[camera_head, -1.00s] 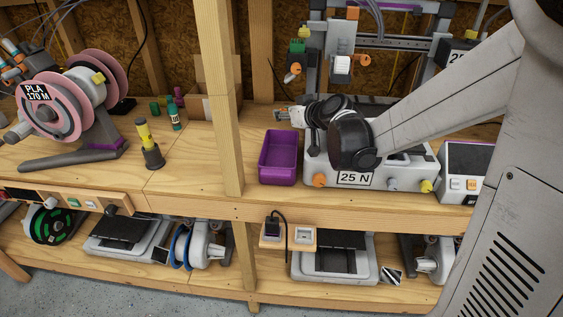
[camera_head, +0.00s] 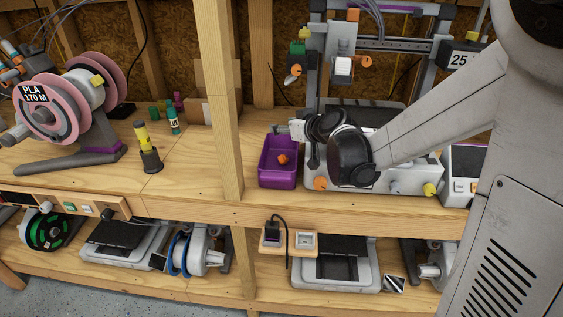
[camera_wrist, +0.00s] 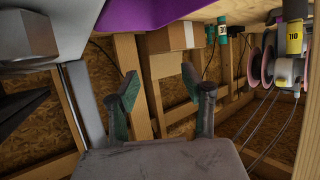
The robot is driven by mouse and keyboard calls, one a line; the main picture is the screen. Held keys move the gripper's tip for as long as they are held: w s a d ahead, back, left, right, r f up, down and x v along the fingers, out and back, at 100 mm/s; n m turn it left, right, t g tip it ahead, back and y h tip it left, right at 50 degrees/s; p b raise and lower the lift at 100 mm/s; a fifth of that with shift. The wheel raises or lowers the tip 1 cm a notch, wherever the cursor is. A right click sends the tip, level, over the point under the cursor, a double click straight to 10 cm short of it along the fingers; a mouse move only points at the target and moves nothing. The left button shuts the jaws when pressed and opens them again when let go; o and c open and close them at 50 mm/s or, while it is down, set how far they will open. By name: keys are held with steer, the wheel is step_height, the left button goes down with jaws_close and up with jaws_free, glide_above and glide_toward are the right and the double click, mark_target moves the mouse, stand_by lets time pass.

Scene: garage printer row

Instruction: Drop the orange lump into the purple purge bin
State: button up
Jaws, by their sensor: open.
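The purple purge bin (camera_head: 277,181) stands on the bench, left of the grey printer base. The orange lump (camera_head: 283,159) shows inside the bin's outline, below my gripper; I cannot tell whether it touches the bin floor. My gripper (camera_head: 281,129) is above the bin's back edge, small and partly hidden by my wrist. In the wrist view my gripper (camera_wrist: 163,85) has its two fingers spread apart with nothing between them. A purple surface, likely the bin (camera_wrist: 150,12), crosses the top of that view.
A wooden post (camera_head: 222,110) rises close left of the bin. The grey printer (camera_head: 405,180) stands close right. A yellow-and-black tool (camera_head: 147,150) and small bottles (camera_head: 173,120) stand left of the post. Bare bench lies in front of the bin.

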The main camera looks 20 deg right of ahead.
steer(key=v, duration=1.2)
steer(key=shift+s+a, duration=0.1)
steer(key=shift+a, duration=0.05)
steer(key=s+a+f+m+g+h, duration=0.1)
steer(key=s+f+g+h, duration=0.1)
steer(key=s, duration=1)
steer(key=s+a+f+m+g+h, duration=0.2)
steer(key=s+g, duration=0.1)
steer(key=s, duration=0.8)
steer(key=shift+s+a+f+m+g, duration=0.25)
steer(key=shift+s+m+g, duration=0.05)
steer(key=shift+s+g, duration=0.1)
